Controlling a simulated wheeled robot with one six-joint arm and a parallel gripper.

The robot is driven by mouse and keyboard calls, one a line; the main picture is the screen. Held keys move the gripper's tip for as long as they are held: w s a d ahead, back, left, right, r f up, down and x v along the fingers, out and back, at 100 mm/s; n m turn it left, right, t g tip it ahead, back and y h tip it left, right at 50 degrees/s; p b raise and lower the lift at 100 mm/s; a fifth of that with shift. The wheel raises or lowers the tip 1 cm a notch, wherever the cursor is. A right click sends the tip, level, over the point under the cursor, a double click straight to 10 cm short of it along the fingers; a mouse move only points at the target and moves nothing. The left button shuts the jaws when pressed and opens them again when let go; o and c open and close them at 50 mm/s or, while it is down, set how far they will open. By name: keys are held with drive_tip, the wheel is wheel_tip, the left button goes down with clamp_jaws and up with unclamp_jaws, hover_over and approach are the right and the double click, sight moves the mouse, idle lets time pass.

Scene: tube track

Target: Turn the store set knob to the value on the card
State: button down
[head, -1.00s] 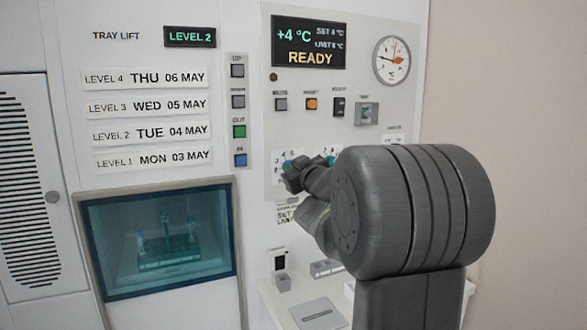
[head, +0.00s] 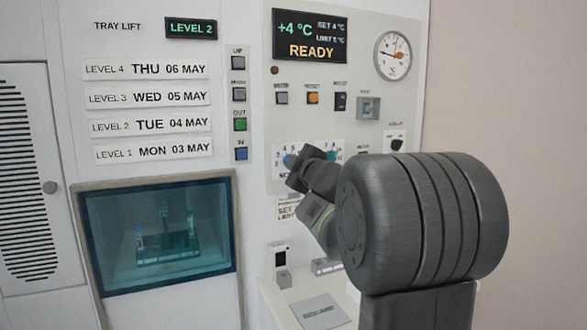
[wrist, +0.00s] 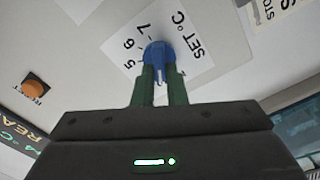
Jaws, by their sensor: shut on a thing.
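The blue store set knob (wrist: 158,52) sits on a white dial plate marked "SET °C", with 5, 6 and 7 readable in the wrist view. My gripper (wrist: 160,78) is shut on this knob, its two green fingers on either side. The fingers hide part of the dial, and I cannot tell the knob's pointer value. In the head view a bit of the blue knob (head: 289,160) shows beside my dark gripper (head: 298,168).
A teal knob (head: 333,154) is just right of the blue one. The display (head: 310,36) reads +4 °C and READY, with small blurred set and limit lines. Buttons, a key switch (head: 367,108) and a round gauge (head: 392,55) are above. A ledge (head: 318,312) is below.

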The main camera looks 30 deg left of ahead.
drive_tip(key=shift+f+n+b, duration=0.2)
drive_tip(key=shift+n+b, duration=0.65)
drive_tip(key=shift+n, duration=1.1)
drive_tip(key=shift+f+n+b, duration=0.2)
drive_tip(key=shift+n+b, duration=0.65)
drive_tip(key=shift+n, duration=1.1)
drive_tip(key=c, duration=1.5)
unclamp_jaws()
drive_tip(key=shift+o, duration=0.2)
drive_tip(key=v, duration=1.4)
drive_tip(key=shift+p, duration=0.35)
